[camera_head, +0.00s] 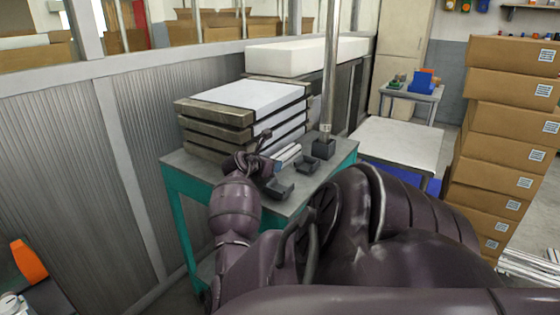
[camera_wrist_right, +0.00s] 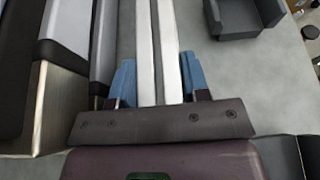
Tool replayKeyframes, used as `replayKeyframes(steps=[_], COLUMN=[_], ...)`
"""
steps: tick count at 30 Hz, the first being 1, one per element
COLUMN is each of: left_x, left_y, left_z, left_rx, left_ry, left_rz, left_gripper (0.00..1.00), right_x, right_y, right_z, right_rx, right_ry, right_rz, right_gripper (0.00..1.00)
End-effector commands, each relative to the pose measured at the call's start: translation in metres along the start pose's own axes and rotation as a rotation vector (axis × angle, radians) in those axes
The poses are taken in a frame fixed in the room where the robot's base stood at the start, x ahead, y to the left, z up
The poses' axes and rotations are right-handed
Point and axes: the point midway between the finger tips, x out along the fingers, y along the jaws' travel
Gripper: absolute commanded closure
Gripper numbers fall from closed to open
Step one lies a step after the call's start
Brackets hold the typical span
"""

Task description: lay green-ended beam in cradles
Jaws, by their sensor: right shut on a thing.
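My right gripper (camera_wrist_right: 156,88) has its blue fingers on either side of a pale metal beam (camera_wrist_right: 146,45), which runs up out of the right wrist view as two light strips. In the head view the gripper (camera_head: 262,160) is over the table, mostly hidden by my own wrist, and the beam (camera_head: 288,153) shows as short silvery strips beside it. No green end is visible. My left gripper is not in view.
Stacked flat slabs (camera_head: 215,115) fill the table's back left. A tall metal post (camera_head: 331,80) rises from a dark base at the back right. The teal-framed table (camera_head: 335,165) has bare grey top around the blocks. Cardboard boxes (camera_head: 505,130) stand to the right.

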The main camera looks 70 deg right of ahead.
Motion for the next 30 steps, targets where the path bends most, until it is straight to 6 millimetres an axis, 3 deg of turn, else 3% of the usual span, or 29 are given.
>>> replayKeyframes(steps=[5,10,19,30], left_x=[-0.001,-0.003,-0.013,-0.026], left_y=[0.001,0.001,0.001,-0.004], left_z=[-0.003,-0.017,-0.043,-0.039], left_rx=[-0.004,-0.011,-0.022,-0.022], left_ry=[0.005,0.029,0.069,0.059], left_rz=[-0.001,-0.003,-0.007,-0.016], left_gripper=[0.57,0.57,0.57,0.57], right_x=[-0.002,-0.010,-0.039,-0.068], right_y=[0.000,0.000,-0.001,-0.001], right_z=[0.005,0.026,0.097,0.167], right_rx=[0.002,0.006,0.012,0.005], right_ry=[-0.001,-0.001,-0.001,-0.002], right_rz=[0.001,0.003,0.004,0.002], right_gripper=[0.95,0.95,0.95,0.95])
